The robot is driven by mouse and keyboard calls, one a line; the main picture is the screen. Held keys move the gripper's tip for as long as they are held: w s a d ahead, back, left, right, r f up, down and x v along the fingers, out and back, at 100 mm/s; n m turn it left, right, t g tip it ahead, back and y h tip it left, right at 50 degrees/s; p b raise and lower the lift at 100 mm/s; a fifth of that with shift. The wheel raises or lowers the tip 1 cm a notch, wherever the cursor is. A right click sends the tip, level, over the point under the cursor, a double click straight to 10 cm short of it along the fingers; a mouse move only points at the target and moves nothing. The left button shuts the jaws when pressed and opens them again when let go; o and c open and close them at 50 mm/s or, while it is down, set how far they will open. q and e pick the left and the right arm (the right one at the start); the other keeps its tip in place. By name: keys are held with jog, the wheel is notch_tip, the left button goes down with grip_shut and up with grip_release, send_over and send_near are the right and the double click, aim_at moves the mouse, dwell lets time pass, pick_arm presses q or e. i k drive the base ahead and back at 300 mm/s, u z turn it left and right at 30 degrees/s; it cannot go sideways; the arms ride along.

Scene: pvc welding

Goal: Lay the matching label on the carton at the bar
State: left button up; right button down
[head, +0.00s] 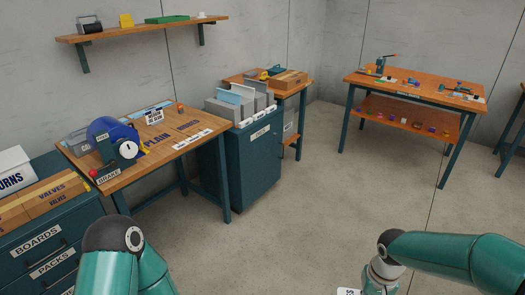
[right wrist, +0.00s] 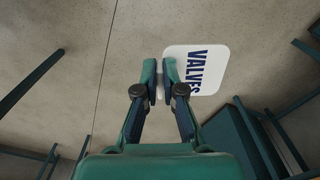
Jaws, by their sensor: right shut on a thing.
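A white label with rounded corners (right wrist: 213,66), printed VALVES in dark blue, is at the fingertips of my right gripper (right wrist: 160,76), which is shut on its edge. In the head view only a corner of the label (head: 348,291) shows at the bottom edge. Brown cartons (head: 62,193) marked VALVES sit at the far left on the teal drawer cabinet. Another brown carton (head: 290,80) lies on the small table at the back. I cannot tell which carton is at the bar. My left arm shows, but its gripper is out of view.
A wooden bench (head: 178,160) holds a blue machine with a dial (head: 118,143). A teal cabinet (head: 250,155) with grey bins stands beside it. A wooden workbench (head: 420,88) with small parts stands at the back right. The concrete floor (head: 330,195) between is clear.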

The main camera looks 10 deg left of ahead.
aim_at(50, 186)
jog(key=z, duration=1.15)
jog(key=i, duration=0.1)
jog(key=u, duration=2.45)
